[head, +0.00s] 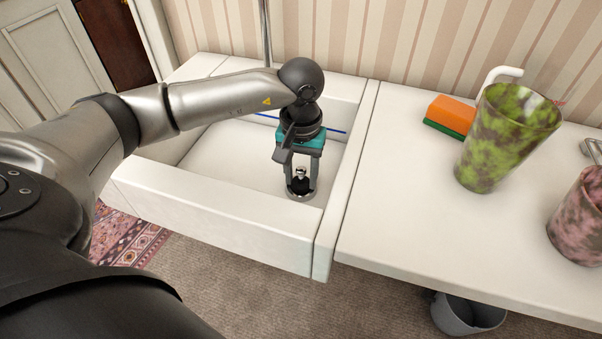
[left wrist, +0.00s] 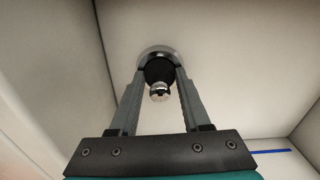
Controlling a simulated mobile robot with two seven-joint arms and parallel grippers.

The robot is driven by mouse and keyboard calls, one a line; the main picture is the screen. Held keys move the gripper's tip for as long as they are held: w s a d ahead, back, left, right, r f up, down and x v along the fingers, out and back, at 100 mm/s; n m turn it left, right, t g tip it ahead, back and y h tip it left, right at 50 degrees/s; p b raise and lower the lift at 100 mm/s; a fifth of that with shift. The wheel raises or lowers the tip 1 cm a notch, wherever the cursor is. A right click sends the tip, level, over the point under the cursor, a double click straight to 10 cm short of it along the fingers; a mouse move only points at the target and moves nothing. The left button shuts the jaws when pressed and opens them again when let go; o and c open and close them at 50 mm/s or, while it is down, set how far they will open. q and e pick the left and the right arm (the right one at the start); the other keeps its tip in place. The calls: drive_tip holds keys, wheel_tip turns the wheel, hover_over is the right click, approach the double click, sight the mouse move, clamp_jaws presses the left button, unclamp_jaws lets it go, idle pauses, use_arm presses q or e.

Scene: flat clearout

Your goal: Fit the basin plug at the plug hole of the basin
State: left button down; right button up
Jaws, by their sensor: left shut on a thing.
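The basin (head: 225,225) is a white rectangular sink in the middle left of the head view. My left gripper (head: 300,188) reaches down into it near its right front corner. It is shut on the basin plug (head: 300,173), which has a dark body and a shiny metal knob. The plug also shows between the fingers in the left wrist view (left wrist: 159,75). The metal ring of the plug hole (head: 300,197) lies right at the plug's dark end. I cannot tell whether the plug is seated in it. My right gripper is not in view.
A white counter (head: 400,200) joins the basin on the right. It bears an orange and green sponge (head: 450,115), a tall green mottled vase (head: 507,135) and a pink mottled vessel (head: 580,220). A grey bin (head: 467,315) stands below.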

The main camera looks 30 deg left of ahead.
sight(301, 168)
use_arm(q)
drive_tip(key=shift+f, duration=0.15)
drive_tip(key=shift+c, duration=1.4)
unclamp_jaws()
wheel_tip(301, 168, up, 16)
drive_tip(key=p, duration=0.4)
drive_tip(key=shift+f, duration=0.25)
